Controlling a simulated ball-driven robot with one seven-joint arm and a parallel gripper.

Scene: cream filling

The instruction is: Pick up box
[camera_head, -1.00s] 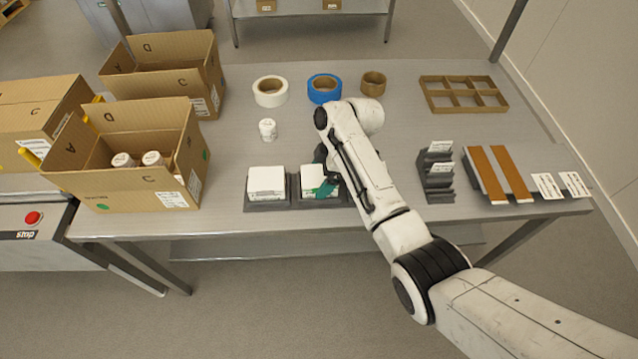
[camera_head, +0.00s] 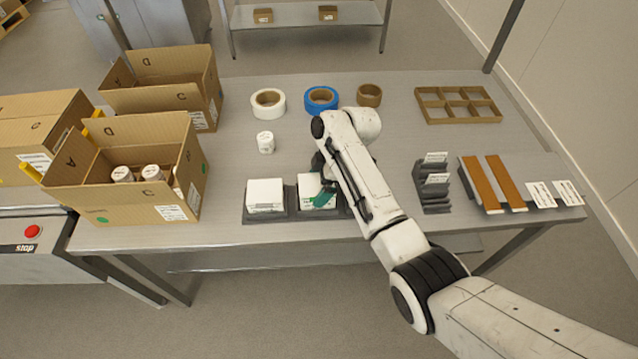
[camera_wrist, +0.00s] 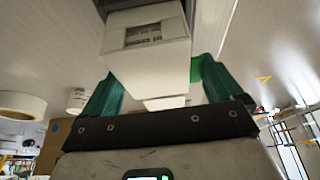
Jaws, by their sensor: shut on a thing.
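Two white boxes stand side by side in dark grey holders on the near side of the table: a left box (camera_head: 265,193) and a right box (camera_head: 308,185). My gripper (camera_head: 322,188), with green fingers, is at the right box and shut on it. The box still sits at its holder (camera_head: 297,214); I cannot tell whether it is lifted. In the wrist view, a white box with a printed label (camera_wrist: 150,45) lies between the green fingers (camera_wrist: 160,85). My arm hides the right side of the right box and holder in the head view.
A white jar (camera_head: 265,143) stands behind the boxes. Tape rolls, including a blue one (camera_head: 320,99), lie farther back. An open carton (camera_head: 140,200) with white jars is at left. A dark rack (camera_head: 433,185) stands right of my arm. Bare table lies around the white jar.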

